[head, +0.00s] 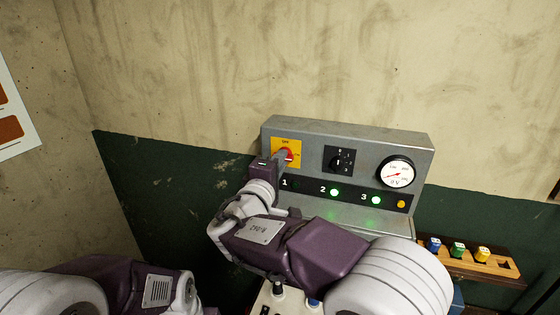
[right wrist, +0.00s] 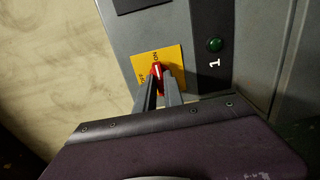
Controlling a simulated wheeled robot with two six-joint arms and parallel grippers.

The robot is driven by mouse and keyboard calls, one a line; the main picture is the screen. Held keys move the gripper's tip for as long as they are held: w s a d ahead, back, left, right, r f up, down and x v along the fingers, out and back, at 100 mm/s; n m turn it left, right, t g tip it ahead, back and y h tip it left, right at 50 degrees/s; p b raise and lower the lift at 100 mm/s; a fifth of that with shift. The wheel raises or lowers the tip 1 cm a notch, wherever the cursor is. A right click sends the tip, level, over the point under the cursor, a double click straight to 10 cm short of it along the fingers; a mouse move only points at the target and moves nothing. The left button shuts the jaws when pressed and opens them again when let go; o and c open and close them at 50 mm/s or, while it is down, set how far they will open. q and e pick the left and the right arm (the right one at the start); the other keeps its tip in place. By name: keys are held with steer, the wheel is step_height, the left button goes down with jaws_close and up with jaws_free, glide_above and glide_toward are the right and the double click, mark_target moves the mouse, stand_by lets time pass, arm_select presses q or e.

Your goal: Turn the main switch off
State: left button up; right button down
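The main switch (head: 289,155) is a red knob on a yellow plate, at the upper left of a grey control panel (head: 350,134). It shows in the right wrist view (right wrist: 157,72), where its white mark points toward the ON label and OFF lies to the left. My right gripper (head: 281,158) is at the knob. In the right wrist view its two fingers (right wrist: 160,82) lie close on either side of the knob and look shut on it, partly hiding it. My left arm shows at the lower left of the head view; its gripper is out of view.
A black selector (head: 339,160) and a white round gauge (head: 397,173) are on the panel. Lamps 2 (head: 334,192) and 3 (head: 376,200) glow green; lamp 1 (right wrist: 214,45) looks dark. A wooden rack (head: 470,262) with coloured pieces stands at the right.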

steer(key=shift+f+n, duration=0.1)
steer(key=shift+n, duration=0.2)
steer(key=shift+n+p, duration=0.95)
steer(key=shift+n, duration=7.65)
steer(key=c, duration=1.5)
jaws_free()
steer(key=shift+o, duration=0.3)
